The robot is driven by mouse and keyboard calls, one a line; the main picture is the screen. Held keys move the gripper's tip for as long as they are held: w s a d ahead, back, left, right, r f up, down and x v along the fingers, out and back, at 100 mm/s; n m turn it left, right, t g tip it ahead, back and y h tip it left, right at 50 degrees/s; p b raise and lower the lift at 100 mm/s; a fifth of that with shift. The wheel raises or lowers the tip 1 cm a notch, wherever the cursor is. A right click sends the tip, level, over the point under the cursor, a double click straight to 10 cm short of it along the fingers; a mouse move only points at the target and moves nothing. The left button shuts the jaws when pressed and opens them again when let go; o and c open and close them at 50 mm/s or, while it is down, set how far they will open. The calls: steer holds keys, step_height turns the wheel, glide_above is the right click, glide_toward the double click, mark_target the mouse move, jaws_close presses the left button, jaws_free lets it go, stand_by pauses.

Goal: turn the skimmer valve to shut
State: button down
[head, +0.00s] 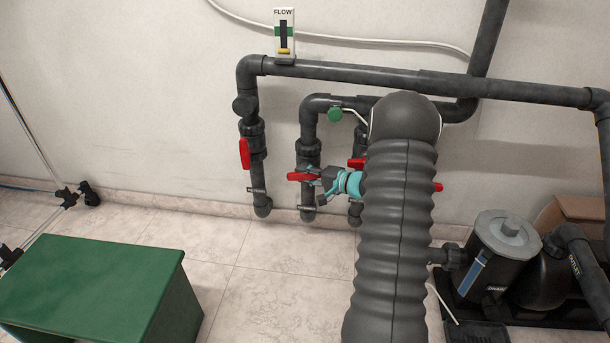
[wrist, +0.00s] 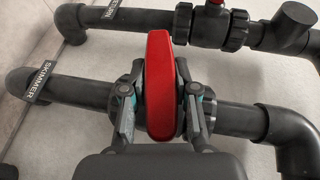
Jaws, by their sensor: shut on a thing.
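The skimmer valve's red handle (wrist: 161,85) stands crosswise to its dark grey pipe (wrist: 75,90) in the wrist view. A tag reading SKIMMER (wrist: 36,79) is on that pipe. My gripper (wrist: 161,108) has one finger on each side of the handle and is shut on it. In the head view the red handle (head: 300,177) sticks out to the left across the middle vertical pipe, with my gripper (head: 318,178) at it. The valve body is partly hidden behind my fingers.
A valve with a red handle (head: 244,153) lying along its pipe is at left. Another red handle (head: 357,163) is partly hidden by my arm. A flow gauge (head: 284,33) is above, a pump (head: 500,255) at right, and a green bench (head: 95,285) at front left.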

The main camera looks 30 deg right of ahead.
steer(key=shift+m+t+y, duration=0.4)
steer(key=shift+t+y, duration=0.3)
steer(key=shift+t, duration=0.1)
steer(key=c, duration=0.9)
jaws_free()
steer(key=shift+s, duration=0.1)
steer(key=v, duration=1.1)
steer(key=shift+s+d+f, duration=0.15)
steer(key=shift+s, duration=0.25)
